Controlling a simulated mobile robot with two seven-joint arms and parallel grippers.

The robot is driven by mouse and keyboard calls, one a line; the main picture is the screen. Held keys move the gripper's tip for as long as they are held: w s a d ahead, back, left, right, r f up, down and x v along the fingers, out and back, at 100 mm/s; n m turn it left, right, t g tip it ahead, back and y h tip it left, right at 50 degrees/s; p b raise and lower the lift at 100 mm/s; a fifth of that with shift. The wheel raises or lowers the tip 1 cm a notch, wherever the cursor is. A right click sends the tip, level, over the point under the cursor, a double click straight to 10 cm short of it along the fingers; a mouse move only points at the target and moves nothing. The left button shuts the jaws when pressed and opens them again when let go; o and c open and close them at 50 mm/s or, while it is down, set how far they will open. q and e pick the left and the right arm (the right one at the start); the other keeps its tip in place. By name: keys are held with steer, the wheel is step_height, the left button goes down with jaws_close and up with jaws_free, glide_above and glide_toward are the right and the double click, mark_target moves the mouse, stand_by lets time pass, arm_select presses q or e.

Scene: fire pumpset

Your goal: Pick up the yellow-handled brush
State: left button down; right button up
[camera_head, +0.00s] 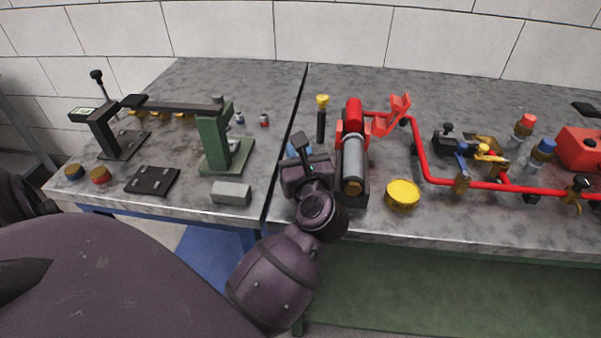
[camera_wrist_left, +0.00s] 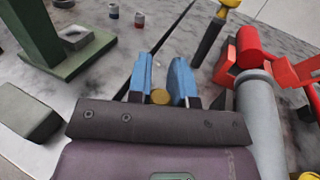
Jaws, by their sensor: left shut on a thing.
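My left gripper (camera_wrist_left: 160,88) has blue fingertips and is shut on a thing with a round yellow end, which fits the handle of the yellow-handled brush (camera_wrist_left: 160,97). Only this small yellow end shows between the fingers; the rest is hidden. In the head view my left gripper (camera_head: 300,150) is over the near part of the bench, left of the grey-and-red cylinder, and hides what it holds. A black tool with a yellow top (camera_head: 321,117) stands or lies just beyond it; it also shows in the left wrist view (camera_wrist_left: 212,32). My right gripper is not in view.
A red-and-grey cylinder (camera_head: 353,160) is close on the right, with a yellow tin (camera_head: 403,194) and red piping (camera_head: 425,160) beyond. A green stand (camera_head: 213,145) and grey block (camera_head: 231,193) are on the left. A seam separates two grey tops.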

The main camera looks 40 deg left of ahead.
arm_select(q)
steer(key=shift+r, duration=0.1)
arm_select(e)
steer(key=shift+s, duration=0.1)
arm_select(q)
step_height(320, 180, up, 20)
steer(key=p, duration=0.5)
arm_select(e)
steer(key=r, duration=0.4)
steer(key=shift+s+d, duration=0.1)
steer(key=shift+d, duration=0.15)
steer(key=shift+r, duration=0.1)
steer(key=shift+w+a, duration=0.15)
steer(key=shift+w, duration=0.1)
